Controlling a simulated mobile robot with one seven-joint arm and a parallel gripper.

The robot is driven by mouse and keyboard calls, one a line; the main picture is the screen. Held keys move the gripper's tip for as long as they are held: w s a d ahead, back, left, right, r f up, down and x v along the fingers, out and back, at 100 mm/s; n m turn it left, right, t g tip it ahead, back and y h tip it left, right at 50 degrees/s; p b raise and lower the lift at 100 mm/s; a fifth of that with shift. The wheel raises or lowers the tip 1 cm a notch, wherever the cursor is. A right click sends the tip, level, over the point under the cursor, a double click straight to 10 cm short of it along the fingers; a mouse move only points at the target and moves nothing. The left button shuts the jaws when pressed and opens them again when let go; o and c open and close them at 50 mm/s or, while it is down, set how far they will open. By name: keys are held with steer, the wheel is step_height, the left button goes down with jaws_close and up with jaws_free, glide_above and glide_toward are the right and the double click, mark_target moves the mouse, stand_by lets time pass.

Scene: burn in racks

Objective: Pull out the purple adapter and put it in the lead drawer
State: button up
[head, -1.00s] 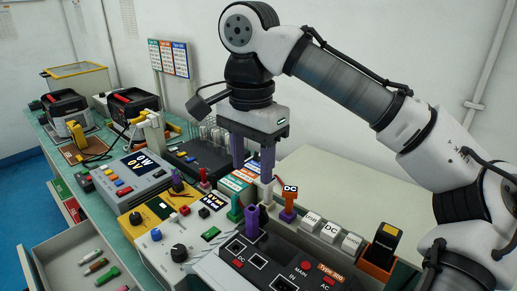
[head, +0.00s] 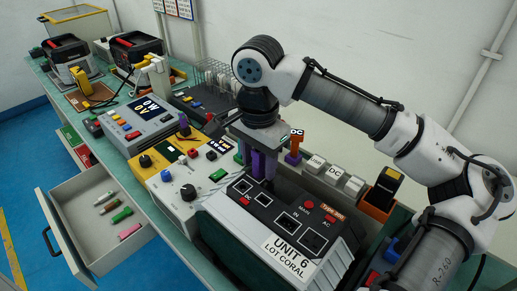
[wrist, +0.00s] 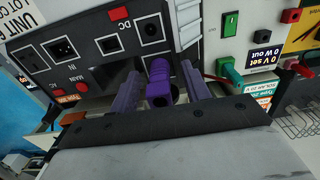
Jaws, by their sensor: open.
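The purple adapter (wrist: 158,88) stands in a socket on the top panel of the black unit (head: 290,215), labelled Unit 6 Lot Coral. My gripper (wrist: 160,92) is open, with one purple finger on each side of the adapter. Whether the fingers touch it I cannot tell. In the head view my gripper (head: 258,166) is low at the panel's back edge and largely hides the adapter. The lead drawer (head: 88,243) is pulled out at the lower left and holds several coloured leads.
An orange DC-tagged plug (head: 296,146) stands just right of my gripper. White labelled blocks (head: 333,173) and an orange holder (head: 380,199) sit further right. Blue floor is clear left of the drawer.

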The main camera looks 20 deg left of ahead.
steer(key=shift+c, duration=0.5)
jaws_close()
